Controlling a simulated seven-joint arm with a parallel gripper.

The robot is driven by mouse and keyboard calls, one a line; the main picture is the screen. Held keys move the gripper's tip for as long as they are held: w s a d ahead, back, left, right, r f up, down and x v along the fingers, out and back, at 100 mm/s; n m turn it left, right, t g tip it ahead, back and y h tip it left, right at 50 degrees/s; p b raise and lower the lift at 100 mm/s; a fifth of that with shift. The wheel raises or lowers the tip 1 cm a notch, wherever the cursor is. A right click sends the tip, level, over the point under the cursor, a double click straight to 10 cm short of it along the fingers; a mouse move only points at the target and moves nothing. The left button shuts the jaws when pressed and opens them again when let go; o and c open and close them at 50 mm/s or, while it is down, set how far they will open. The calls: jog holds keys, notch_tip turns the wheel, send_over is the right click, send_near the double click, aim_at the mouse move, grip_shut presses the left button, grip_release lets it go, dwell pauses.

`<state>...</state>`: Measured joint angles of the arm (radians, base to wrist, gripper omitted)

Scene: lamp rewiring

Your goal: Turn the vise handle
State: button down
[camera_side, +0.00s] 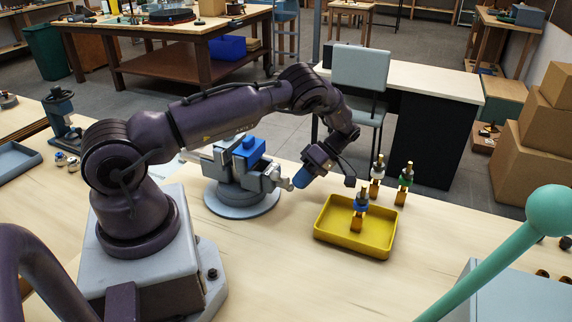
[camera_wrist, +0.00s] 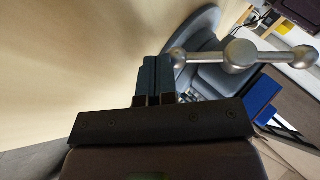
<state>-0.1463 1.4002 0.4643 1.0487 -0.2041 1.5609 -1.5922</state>
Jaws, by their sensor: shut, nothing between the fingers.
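The grey vise (camera_side: 225,178) stands on a round base on the bench in the side view, with a blue block (camera_side: 248,150) held at its top. Its handle (camera_side: 287,184) is on the right side, partly hidden by my gripper. In the wrist view the handle (camera_wrist: 240,54) is a silver bar with ball ends and a larger ball in the middle.
A teal lever with a ball (camera_side: 549,210) is at front right. The front middle of the bench is clear.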

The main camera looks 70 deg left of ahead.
jog(key=shift+s+d+f+g, duration=0.1)
jog(key=shift+f+g, duration=0.05)
jog(key=shift+g, duration=0.15)
dwell(0.4)
